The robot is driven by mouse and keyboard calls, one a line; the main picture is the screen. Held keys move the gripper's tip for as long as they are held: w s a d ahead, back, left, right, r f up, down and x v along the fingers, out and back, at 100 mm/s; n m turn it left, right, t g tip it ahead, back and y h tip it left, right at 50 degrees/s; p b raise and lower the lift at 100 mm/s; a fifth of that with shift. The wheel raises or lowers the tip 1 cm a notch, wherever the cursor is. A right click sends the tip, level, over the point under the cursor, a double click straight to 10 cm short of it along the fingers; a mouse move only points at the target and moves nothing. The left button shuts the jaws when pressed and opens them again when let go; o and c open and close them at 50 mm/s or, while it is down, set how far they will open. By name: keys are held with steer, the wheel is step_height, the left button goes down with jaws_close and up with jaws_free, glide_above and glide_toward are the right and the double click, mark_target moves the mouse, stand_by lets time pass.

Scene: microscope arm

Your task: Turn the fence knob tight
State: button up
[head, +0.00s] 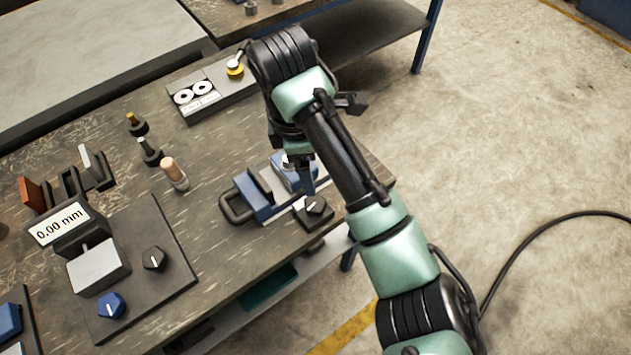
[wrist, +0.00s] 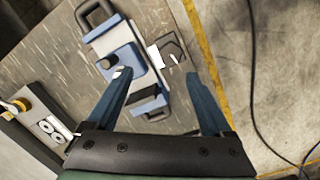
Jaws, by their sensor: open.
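A blue and grey clamp-like fixture (head: 254,197) with a dark loop handle sits near the table's right edge; it also shows in the wrist view (wrist: 128,50). A dark knob (head: 316,206) with a white pointer mark stands at its right end, and shows in the wrist view (wrist: 172,47). No label says which knob is the fence knob. My gripper (wrist: 159,77) is open, with nothing between its blue fingers. It is above the fixture, with the dark knob just beyond the fingertips in the wrist view. In the head view my arm hides part of the fixture.
A gauge reading 0.00 mm (head: 58,225) stands at left on a dark plate with a blue knob (head: 111,305) and a black knob (head: 154,259). Small upright tools, including a wooden-topped one (head: 171,172), stand mid-table. A grey box with two white dials (head: 196,108) lies behind.

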mark_target(315, 203)
steer(key=shift+g+y, duration=0.4)
steer(key=shift+y, duration=0.1)
steer(key=f+b, duration=0.1)
steer(key=f, duration=0.2)
steer(key=d+f+b, duration=0.1)
steer(key=f+b, duration=0.1)
steer(key=f, duration=0.2)
steer(key=s+f+b, duration=0.1)
steer(key=f, duration=0.2)
steer(key=shift+s+d+f, duration=0.1)
steer(key=shift+d+f, duration=0.1)
steer(key=shift+f, duration=0.2)
